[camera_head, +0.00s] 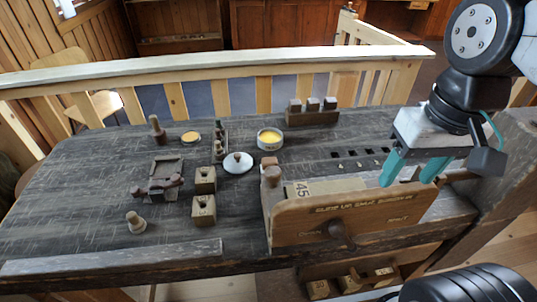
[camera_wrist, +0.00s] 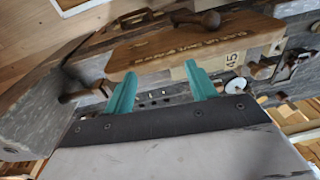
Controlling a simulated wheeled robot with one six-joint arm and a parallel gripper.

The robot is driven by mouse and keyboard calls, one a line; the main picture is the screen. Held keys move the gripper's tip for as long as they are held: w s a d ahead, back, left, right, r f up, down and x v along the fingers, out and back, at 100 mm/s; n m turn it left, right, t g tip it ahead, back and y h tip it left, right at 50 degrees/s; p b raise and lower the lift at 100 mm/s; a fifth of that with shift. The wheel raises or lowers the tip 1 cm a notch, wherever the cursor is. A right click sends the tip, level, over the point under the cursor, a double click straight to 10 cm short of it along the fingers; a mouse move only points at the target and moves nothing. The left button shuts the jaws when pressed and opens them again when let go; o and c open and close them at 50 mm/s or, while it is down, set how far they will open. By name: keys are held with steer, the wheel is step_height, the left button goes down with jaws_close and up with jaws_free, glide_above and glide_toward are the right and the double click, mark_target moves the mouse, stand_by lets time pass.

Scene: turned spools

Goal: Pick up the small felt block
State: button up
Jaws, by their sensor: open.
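My gripper (camera_head: 407,178) is at the right side of the bench, above the back of a wooden vise jaw, its two teal fingers apart with nothing between them. In the wrist view my gripper (camera_wrist: 160,72) also shows empty. I cannot tell for certain which piece is the felt block. Three small dark-topped blocks (camera_head: 312,103) stand in a row on a wooden stand at the back, well left of my gripper. A small reddish block (camera_head: 268,161) sits behind the vise's left end, partly hidden.
The wooden vise jaw (camera_head: 350,213) with its handle lies along the bench front. Two holed wooden blocks (camera_head: 205,180), a white lidded dish (camera_head: 238,162), a yellow-filled tin (camera_head: 269,138) and a peg (camera_head: 136,222) stand to the left.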

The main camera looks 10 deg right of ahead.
steer(key=w+a+f+m+g+y, duration=0.1)
steer(key=w+a, duration=0.1)
steer(key=w+a+f+m+g+y, duration=0.1)
steer(key=w+a, duration=0.1)
steer(key=w, duration=0.1)
steer(key=w+a+m+y, duration=0.1)
steer(key=w, duration=0.1)
steer(key=shift+w+a+f+g+y, duration=0.25)
steer(key=shift+a+f+g+y, duration=0.15)
steer(key=w+a+f+m+g+y, duration=0.1)
steer(key=w+a+f+m+y, duration=0.3)
steer(key=w, duration=0.3)
steer(key=m+t+y, duration=0.3)
steer(key=m+y, duration=0.2)
steer(key=m, duration=0.5)
glide_toward(263, 164)
steer(key=shift+w+a+f, duration=0.55)
steer(key=shift+a+f, duration=0.25)
steer(key=shift+a, duration=0.1)
steer(key=shift+w+a+f+m, duration=0.15)
steer(key=shift+f+m, duration=0.15)
steer(key=x, duration=0.7)
steer(key=shift+a+f, duration=0.2)
steer(key=c, duration=1)
